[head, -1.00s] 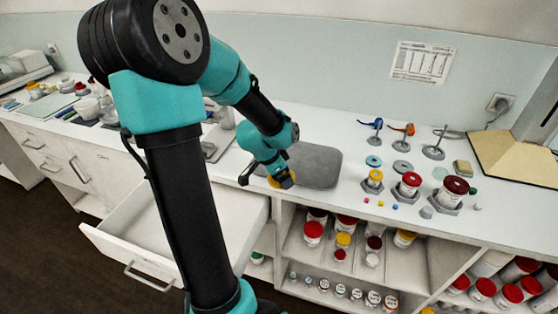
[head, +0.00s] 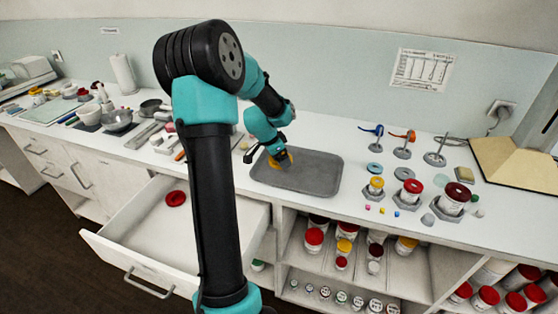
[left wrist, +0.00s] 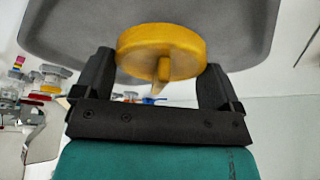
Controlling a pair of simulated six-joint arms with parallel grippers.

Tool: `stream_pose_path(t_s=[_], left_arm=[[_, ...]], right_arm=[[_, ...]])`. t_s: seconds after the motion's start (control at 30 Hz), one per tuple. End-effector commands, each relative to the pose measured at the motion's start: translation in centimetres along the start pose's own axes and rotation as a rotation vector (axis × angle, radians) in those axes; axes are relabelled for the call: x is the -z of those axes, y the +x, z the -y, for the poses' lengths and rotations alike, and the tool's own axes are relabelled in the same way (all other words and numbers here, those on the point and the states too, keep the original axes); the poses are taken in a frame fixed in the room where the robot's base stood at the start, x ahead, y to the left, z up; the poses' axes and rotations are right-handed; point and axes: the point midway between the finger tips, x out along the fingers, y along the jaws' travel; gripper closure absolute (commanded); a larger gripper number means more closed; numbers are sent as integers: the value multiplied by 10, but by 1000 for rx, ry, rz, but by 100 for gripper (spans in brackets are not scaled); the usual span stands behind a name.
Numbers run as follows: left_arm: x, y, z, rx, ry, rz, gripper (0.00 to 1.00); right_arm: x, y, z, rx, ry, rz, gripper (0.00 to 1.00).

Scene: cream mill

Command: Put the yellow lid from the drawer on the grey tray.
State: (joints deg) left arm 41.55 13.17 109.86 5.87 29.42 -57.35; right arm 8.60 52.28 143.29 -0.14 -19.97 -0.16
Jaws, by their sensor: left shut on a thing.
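The yellow lid (head: 285,161) is in my left gripper (head: 276,156), above or on the left part of the grey tray (head: 323,178). The left wrist view shows the lid (left wrist: 160,45) between the two fingers of the gripper (left wrist: 160,85), with the tray (left wrist: 235,25) behind it. I cannot tell whether the lid touches the tray. The drawer (head: 132,243) stands open below the counter, with a red lid (head: 175,198) inside. My right gripper is not in view.
Jars on grey bases (head: 408,191) and small stands (head: 402,152) are right of the tray. Bowls and tools (head: 117,119) lie to the left. Shelves with jars (head: 345,246) are below. The rest of the tray is bare.

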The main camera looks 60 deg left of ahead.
Motion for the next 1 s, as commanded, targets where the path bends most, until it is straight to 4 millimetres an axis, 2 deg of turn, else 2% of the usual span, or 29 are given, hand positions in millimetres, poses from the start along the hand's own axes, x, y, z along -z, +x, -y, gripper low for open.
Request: stream_pose_path(t_s=[0.1,0.47,0.57,0.8,1.0], left_arm=[[4,3,12,0,0,0,33],[6,4,14,0,0,0,33],[8,6,21,0,0,0,33],[-4,34,22,-1,-1,0,33],[-5,38,22,1,0,-1,33]], right_arm=[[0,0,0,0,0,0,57],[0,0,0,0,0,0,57],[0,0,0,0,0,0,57],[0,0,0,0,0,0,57],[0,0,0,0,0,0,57]])
